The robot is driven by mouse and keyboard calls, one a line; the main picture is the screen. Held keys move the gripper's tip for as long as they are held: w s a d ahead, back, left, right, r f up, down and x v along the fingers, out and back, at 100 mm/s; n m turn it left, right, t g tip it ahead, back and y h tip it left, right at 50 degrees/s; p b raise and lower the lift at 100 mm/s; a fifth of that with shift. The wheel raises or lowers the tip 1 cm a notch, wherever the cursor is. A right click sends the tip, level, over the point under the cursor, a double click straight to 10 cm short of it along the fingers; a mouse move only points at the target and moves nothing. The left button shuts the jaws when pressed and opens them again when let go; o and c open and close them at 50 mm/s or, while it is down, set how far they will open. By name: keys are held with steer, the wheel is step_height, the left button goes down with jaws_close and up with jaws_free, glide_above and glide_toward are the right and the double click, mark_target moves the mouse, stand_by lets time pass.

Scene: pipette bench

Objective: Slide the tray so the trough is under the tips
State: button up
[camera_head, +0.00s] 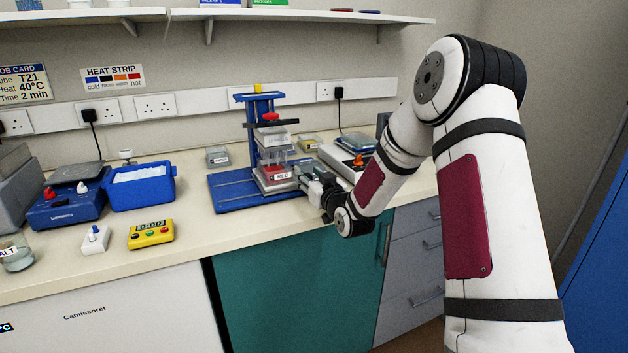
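A blue pipetting stand (222,195) is on the bench, with a flat base and an upright column. A red knob tops the black and clear head (272,139) on the column. A grey tray with a white label (285,178) sits on the base under the head. A clear, reddish vessel is on or above the tray; I cannot tell whether it is the trough, and the tips are too small to make out. My gripper (309,180) is at the tray's right side, close to or touching it. Its fingers are too small and partly hidden to judge.
A blue tub (142,187), a yellow timer (151,234) and a white switch box (95,239) stand to the left. A white device (345,161) is behind my gripper on the right.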

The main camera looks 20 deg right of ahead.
steer(key=s, duration=1.1)
steer(key=shift+s, duration=0.4)
steer(key=s+a+r+n+g+h+p, duration=0.1)
steer(key=s+a+r+g+p, duration=0.25)
steer(key=s+r, duration=0.2)
steer(key=s+a+r+g+h+p, duration=0.1)
steer(key=s+a+r+g+p, duration=0.1)
steer(key=s+r+g, duration=0.3)
steer(key=s+a+r+g+p, duration=0.1)
steer(key=s+a+r, duration=0.1)
steer(key=s, duration=0.8)
steer(key=s+a+r+g+y+p, duration=0.1)
steer(key=s+a+r+g+p, duration=0.1)
steer(key=s, duration=0.8)
steer(key=s+a+r+m+g+y+p, duration=0.1)
steer(key=s+a+r+g+p, duration=0.1)
steer(key=s, duration=0.8)
steer(key=shift+s+a+r, duration=0.25)
steer(key=shift+a+r, duration=0.05)
steer(key=shift+a, duration=0.3)
